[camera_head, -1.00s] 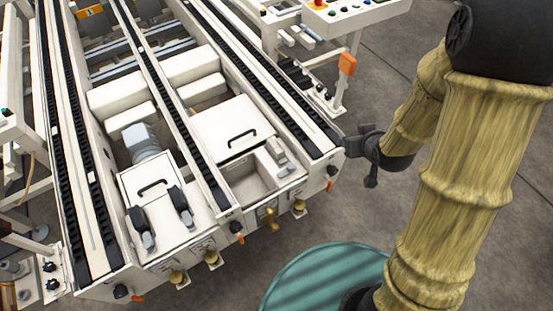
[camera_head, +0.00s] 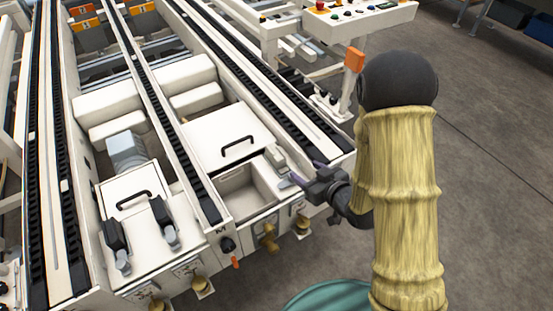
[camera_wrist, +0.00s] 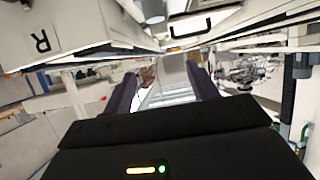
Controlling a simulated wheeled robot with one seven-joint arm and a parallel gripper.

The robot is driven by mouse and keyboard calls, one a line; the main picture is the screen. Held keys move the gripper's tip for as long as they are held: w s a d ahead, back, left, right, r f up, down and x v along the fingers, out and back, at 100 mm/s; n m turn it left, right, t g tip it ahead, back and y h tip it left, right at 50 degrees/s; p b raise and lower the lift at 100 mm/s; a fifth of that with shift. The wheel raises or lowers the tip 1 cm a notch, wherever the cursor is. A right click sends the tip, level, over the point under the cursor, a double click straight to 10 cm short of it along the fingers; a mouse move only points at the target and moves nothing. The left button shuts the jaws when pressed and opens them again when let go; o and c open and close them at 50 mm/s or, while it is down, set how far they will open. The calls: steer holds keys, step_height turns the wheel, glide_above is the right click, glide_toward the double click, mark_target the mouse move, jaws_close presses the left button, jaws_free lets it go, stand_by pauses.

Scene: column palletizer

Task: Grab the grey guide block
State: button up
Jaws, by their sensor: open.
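The grey guide block (camera_head: 277,157) sits on the white ledge beside the open compartment, at the front right of the machine. My gripper (camera_head: 304,174) is open, just to the right of and nearer than the block, with its fingers pointing left toward it. In the wrist view, my two dark purple fingers (camera_wrist: 161,90) stand apart. A grey block-like face, which looks like the guide block (camera_wrist: 172,68), shows beyond and between them. I cannot tell the exact gap or whether a finger touches it.
The white lid with a black handle (camera_head: 238,150) lies behind the block. The open compartment (camera_head: 240,190) is left of it. A black conveyor rail (camera_head: 290,110) runs behind on the right. A control panel (camera_head: 350,15) stands farther back.

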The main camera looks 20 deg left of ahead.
steer(key=shift+w+a, duration=0.1)
steer(key=b, duration=0.3)
glide_toward(274, 150)
steer(key=x, duration=0.3)
steer(key=shift+w+a+f, duration=0.15)
steer(key=shift+w, duration=0.3)
steer(key=shift+a, duration=0.1)
steer(key=b+x, duration=0.1)
steer(key=x, duration=0.3)
steer(key=shift+a+f, duration=0.15)
steer(key=shift+w+a+b, duration=0.2)
steer(key=shift+a+b, duration=0.1)
steer(key=c, duration=1.1)
